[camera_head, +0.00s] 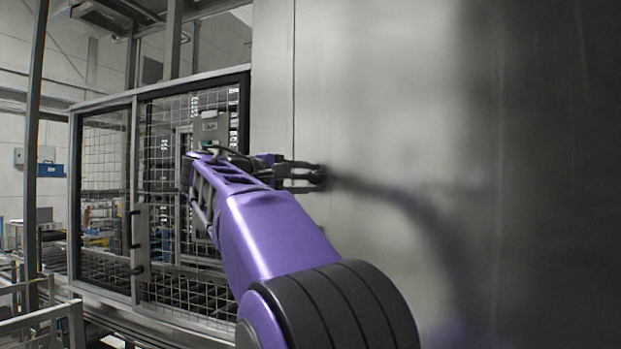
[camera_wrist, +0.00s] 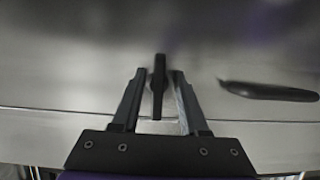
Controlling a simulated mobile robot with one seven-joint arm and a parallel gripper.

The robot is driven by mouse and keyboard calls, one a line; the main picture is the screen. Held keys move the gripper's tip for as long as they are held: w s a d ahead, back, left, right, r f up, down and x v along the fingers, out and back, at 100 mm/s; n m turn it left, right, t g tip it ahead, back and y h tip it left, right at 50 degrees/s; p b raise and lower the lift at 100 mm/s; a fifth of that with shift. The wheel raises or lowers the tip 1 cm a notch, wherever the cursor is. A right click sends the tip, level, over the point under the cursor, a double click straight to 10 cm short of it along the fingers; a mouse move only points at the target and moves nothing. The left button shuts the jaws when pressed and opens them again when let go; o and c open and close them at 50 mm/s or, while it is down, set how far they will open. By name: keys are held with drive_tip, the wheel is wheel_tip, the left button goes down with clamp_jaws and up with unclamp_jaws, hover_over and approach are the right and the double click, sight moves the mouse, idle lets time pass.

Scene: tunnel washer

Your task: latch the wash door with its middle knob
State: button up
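The wash door appears as a broad brushed-metal face in the head view (camera_head: 385,95) and the wrist view (camera_wrist: 70,60). A slim black knob (camera_wrist: 158,88) stands across the panel seam in the wrist view, pointing up and down the picture. My gripper (camera_wrist: 159,73) is open, with one finger on each side of this knob and narrow gaps showing. In the head view my gripper (camera_head: 314,177) reaches the metal face beside its vertical seam, and the knob is not clearly visible there. I cannot tell whether this knob is the middle one.
A second black handle (camera_wrist: 268,91) lies to the right on the metal face, nearly level in the picture. A framed mesh guard (camera_head: 105,190) stands to the left in the head view, with metal rails (camera_head: 45,320) below it.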

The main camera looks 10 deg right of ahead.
drive_tip(key=shift+d, duration=0.1)
drive_tip(key=v, duration=1.7)
drive_tip(key=shift+s+a+f, duration=0.1)
drive_tip(key=shift+a, duration=0.15)
